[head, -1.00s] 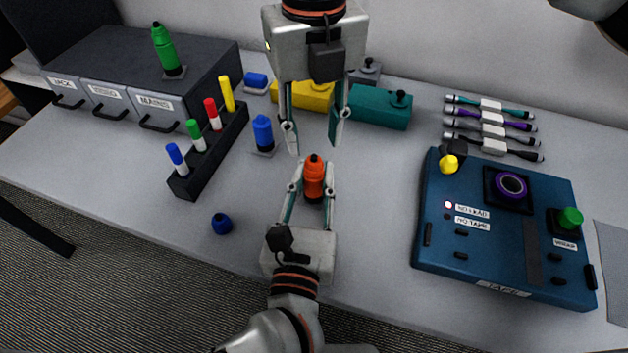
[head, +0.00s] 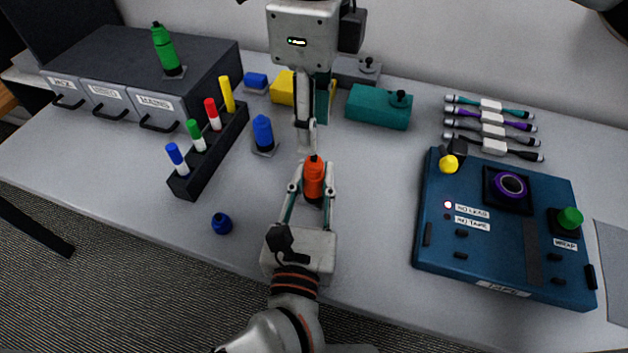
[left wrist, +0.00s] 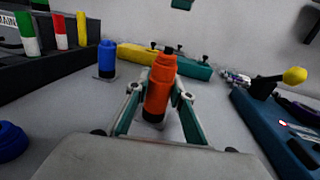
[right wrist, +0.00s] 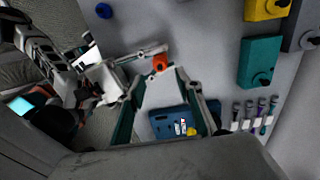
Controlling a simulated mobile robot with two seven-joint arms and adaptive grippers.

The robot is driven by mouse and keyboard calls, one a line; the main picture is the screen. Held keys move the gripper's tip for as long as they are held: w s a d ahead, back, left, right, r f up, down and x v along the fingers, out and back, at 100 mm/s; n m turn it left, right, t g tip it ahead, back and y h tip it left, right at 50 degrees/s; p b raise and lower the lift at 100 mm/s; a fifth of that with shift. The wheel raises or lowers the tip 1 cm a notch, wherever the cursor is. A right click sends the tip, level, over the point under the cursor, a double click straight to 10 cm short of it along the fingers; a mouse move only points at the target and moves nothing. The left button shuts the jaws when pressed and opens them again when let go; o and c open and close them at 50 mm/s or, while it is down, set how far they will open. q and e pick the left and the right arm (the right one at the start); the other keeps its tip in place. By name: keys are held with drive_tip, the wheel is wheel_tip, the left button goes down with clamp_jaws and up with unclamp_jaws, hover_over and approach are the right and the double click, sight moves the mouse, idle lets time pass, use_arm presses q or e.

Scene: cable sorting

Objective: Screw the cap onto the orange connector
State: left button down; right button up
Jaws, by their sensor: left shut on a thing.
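The orange connector (head: 313,183) stands upright on the table, and a narrower orange top piece, apparently the cap, sits on it. I cannot tell how tight it is. My left gripper (head: 312,194) is shut around the connector's body from the front; the left wrist view shows the connector (left wrist: 159,88) between both fingers. My right gripper (head: 306,150) points down just above and behind the connector, its fingers nearly lined up in the head view. In the right wrist view its fingers are spread and empty, with the connector's top (right wrist: 160,63) near the tips.
A blue connector (head: 263,133) stands on a small base behind left. A loose blue cap (head: 222,223) lies at front left. A rack (head: 210,155) of coloured plugs is at the left. A blue tester box (head: 480,255) is at right. Yellow and teal boxes (head: 378,107) stand behind.

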sight(314, 159)
drive_tip(key=shift+f, duration=4.05)
drive_tip(key=shift+c, duration=0.4)
clamp_jaws()
drive_tip(key=shift+o, duration=1.3)
unclamp_jaws()
drive_tip(key=shift+r, duration=0.1)
wheel_tip(314, 159, up, 12)
